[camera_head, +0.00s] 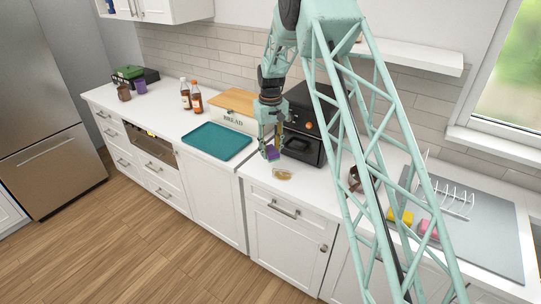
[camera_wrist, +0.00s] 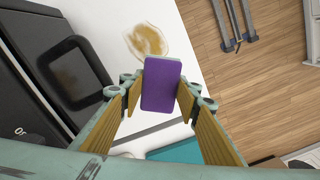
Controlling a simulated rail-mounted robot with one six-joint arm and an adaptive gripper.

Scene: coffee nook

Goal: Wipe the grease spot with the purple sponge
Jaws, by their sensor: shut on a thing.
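The purple sponge (camera_head: 272,153) is held between the fingertips of my gripper (camera_head: 269,146), just above the white counter in the head view. In the wrist view the sponge (camera_wrist: 162,84) sits between the two yellow-lined fingers of my gripper (camera_wrist: 161,92), which are shut on it. The grease spot (camera_head: 283,174) is a brownish patch on the counter, slightly right of and nearer the front edge than the sponge. In the wrist view the spot (camera_wrist: 147,41) shows beyond the sponge's far end. I cannot tell whether the sponge touches the counter.
A teal tray (camera_head: 216,141) lies to the left. A black oven (camera_head: 305,125) stands close behind and right of my gripper. A bread box (camera_head: 233,108) and two bottles (camera_head: 190,95) stand further back. Yellow (camera_head: 401,217) and pink (camera_head: 428,229) sponges lie by the dish rack (camera_head: 455,200).

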